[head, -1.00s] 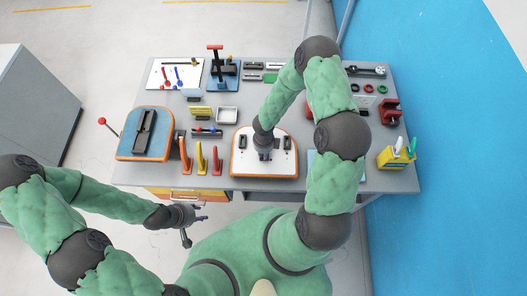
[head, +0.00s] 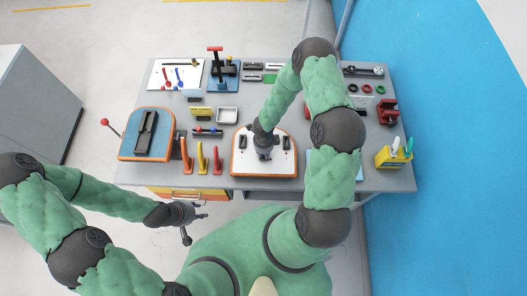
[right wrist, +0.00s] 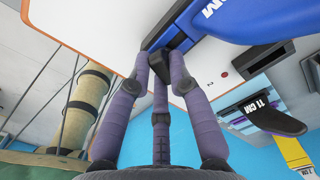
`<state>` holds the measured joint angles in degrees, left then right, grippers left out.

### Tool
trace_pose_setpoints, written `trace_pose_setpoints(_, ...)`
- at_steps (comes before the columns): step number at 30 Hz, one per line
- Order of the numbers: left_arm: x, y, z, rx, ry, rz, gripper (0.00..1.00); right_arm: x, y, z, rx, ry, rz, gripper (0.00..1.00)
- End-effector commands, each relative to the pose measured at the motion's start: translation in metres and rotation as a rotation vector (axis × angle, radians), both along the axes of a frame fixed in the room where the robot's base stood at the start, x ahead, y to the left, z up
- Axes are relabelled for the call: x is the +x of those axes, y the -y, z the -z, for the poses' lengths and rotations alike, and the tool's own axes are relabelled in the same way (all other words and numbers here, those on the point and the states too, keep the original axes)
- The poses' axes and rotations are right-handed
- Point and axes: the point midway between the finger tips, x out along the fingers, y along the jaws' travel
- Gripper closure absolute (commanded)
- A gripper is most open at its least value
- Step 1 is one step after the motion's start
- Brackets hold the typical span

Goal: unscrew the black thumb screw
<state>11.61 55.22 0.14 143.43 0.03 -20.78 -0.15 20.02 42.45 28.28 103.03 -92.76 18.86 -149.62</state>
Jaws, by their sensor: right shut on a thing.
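In the head view my right gripper (head: 264,156) points down at the white board with an orange rim (head: 240,168) near the table's front edge. In the right wrist view its purple fingers (right wrist: 160,62) close together at a small black part (right wrist: 172,42) against the white board (right wrist: 100,22). This looks like the black thumb screw, but the fingers hide much of it and its thread is not visible. In the head view the arm hides it. My left gripper (head: 198,216) hangs empty in front of the table with its fingers apart.
A blue board with a black slotted block (head: 146,132) stands to the left. Orange and yellow upright handles (head: 201,158) stand between the boards. A yellow holder (head: 394,157) and a red vise-like part (head: 389,112) are at the right. A blue part (right wrist: 225,22) is close to the fingers.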

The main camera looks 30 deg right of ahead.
Motion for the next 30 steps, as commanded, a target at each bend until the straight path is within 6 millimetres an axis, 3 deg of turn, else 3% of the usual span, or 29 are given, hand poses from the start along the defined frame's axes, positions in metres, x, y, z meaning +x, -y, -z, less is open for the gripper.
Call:
trace_pose_setpoints(8,0.0,0.0,-0.01,0.0,0.0,0.0,0.6,-0.004,-0.001,0.001,0.003,-0.007,-0.149,1.0)
trace_pose_setpoints(20,0.0,0.0,-0.011,0.0,0.0,0.0,0.6,-0.005,-0.001,0.002,0.004,-0.008,-0.172,1.0)
trace_pose_setpoints(30,0.0,0.0,-0.026,0.0,0.0,0.0,0.6,-0.006,0.0,0.001,0.005,-0.008,-0.385,1.0)
